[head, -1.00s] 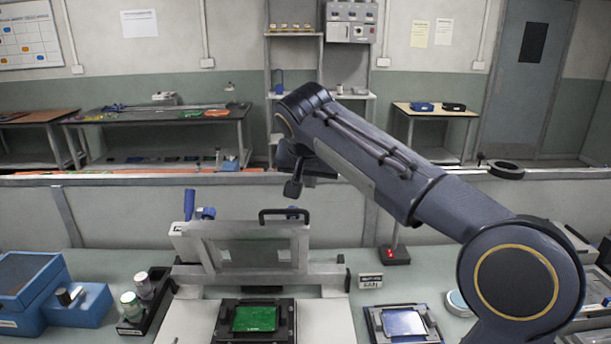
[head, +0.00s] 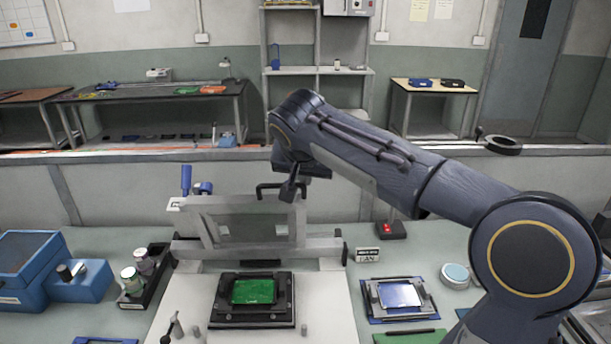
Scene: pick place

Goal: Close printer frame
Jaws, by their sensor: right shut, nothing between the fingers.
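The printer frame (head: 188,220) stands raised and upright at the back of the white printer base (head: 180,300), with a black handle (head: 265,186) on its top edge. A green board (head: 254,291) lies on a black holder in the middle of the base, below the frame. My right gripper (head: 288,191) hangs from the arm that crosses from the right. It is shut and empty, next to the handle's right end in the picture; I cannot tell whether it touches. My left gripper is out of view.
Blue boxes (head: 28,265) and a black tray of jars (head: 145,277) stand on the left. A board in a second holder (head: 400,296), a small sign (head: 367,254) and a red-switched box (head: 389,229) are on the right. Small pegs stand on the base's front.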

